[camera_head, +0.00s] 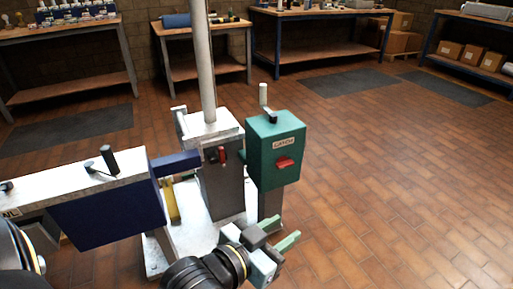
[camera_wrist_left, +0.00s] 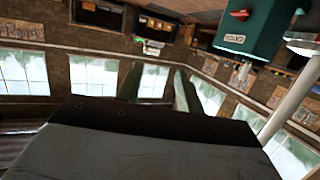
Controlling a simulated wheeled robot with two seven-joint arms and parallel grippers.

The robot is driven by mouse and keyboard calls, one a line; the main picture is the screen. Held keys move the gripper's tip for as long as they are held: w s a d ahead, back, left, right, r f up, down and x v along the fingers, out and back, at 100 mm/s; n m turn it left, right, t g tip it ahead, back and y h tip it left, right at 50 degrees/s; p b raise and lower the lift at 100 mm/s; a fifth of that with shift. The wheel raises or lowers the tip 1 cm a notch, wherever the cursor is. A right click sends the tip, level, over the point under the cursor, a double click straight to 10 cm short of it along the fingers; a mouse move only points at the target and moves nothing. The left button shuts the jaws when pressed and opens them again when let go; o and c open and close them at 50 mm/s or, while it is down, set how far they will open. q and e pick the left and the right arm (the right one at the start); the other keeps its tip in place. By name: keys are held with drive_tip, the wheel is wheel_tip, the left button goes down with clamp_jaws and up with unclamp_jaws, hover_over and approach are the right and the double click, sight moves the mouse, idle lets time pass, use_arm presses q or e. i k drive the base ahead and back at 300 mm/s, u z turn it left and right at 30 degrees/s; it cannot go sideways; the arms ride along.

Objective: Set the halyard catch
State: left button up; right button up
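A green box (camera_head: 262,160) with a small label that seems to read "CATCH" stands on a grey post right of the mast (camera_head: 205,70). A red lever (camera_head: 285,162) sticks out of its front, and a pale upright handle (camera_head: 263,95) rises from its top. The box shows upside down in the left wrist view (camera_wrist_left: 262,38), with the red lever (camera_wrist_left: 240,14) on it. My left gripper (camera_head: 282,231) is below and in front of the box, apart from it. Its two green fingers (camera_wrist_left: 158,85) are apart with nothing between them. My right gripper is not in view.
A grey mast base with a small red part (camera_head: 222,154) stands left of the green box. A bench-like unit with a white top and blue side (camera_head: 110,215) is at the left. Workbenches (camera_head: 320,50) line the back wall. The tiled floor (camera_head: 410,170) at the right is clear.

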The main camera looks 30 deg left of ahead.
sight(283, 162)
drive_tip(key=u, duration=0.95)
drive_tip(key=i, duration=0.8)
drive_tip(key=u, duration=0.8)
